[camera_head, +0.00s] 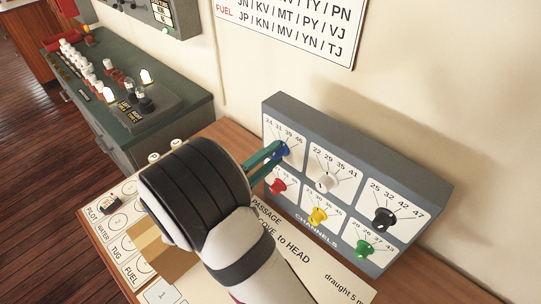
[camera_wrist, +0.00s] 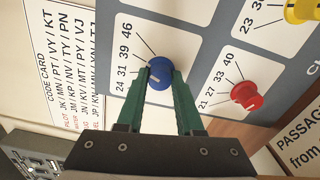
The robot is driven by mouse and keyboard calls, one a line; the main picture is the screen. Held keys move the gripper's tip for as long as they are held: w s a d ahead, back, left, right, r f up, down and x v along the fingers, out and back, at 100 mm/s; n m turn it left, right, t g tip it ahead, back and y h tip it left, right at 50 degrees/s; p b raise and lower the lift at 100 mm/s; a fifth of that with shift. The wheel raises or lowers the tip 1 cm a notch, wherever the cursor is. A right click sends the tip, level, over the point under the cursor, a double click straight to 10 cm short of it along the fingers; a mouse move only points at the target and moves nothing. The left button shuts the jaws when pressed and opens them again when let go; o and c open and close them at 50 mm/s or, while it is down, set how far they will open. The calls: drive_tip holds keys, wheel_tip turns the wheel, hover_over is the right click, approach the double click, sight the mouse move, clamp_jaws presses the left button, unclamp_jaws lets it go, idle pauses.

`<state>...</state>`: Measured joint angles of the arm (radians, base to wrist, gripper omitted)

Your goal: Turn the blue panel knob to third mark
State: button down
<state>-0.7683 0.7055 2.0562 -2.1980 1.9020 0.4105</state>
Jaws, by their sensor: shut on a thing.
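The blue knob (camera_head: 283,152) sits at the upper left of the grey channels panel (camera_head: 357,131). It also shows in the wrist view (camera_wrist: 158,80), beside the numbers 24, 31, 39 and 46, each with a line toward the knob. My gripper (camera_wrist: 162,73) has its two green fingers shut on the blue knob, one on each side. A short pale mark shows on the knob's face; I cannot tell which line it points at.
A white knob (camera_head: 327,182), red knob (camera_head: 278,187), yellow knob (camera_head: 318,216), black knob (camera_head: 384,218) and green knob (camera_head: 364,249) sit close by on the same panel. A code card (camera_head: 290,22) hangs on the wall. A green console (camera_head: 128,112) stands at the left.

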idle(0.3)
drive_tip(key=c, duration=0.5)
unclamp_jaws()
drive_tip(key=shift+c, duration=0.2)
drive_tip(key=shift+a, duration=0.1)
drive_tip(key=v, duration=1.5)
drive_tip(key=shift+s+a, duration=0.2)
drive_tip(key=shift+s, duration=0.1)
drive_tip(key=shift+d, duration=0.1)
